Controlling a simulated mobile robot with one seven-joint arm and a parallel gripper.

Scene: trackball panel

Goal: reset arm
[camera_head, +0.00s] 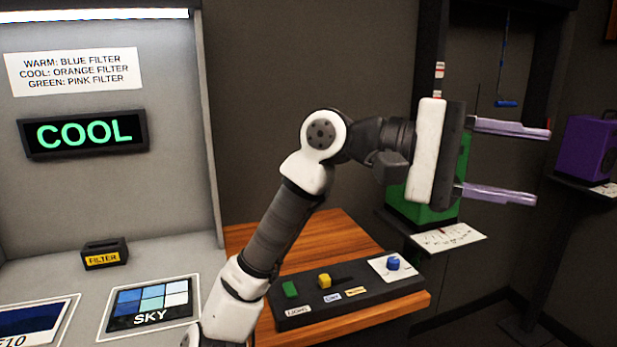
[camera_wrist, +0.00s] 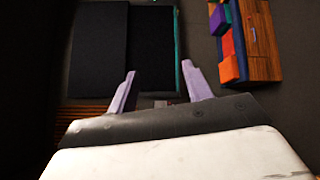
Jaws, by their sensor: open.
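My gripper (camera_head: 543,166) is raised at the right of the head view, with its two pale purple fingers pointing right. The fingers are wide apart with nothing between them. It also shows in the wrist view (camera_wrist: 162,70), where the fingers are apart and empty. My arm rises from the bottom of the head view and hides part of the wooden table (camera_head: 345,236) and the green box (camera_head: 445,206) behind the wrist.
A black control panel (camera_head: 345,306) with green, yellow and blue controls lies on the table. At left, a booth has a lit COOL sign (camera_head: 83,133), a FILTER holder (camera_head: 104,254) and a SKY card (camera_head: 150,305). A purple box (camera_head: 584,148) stands on a shelf at right.

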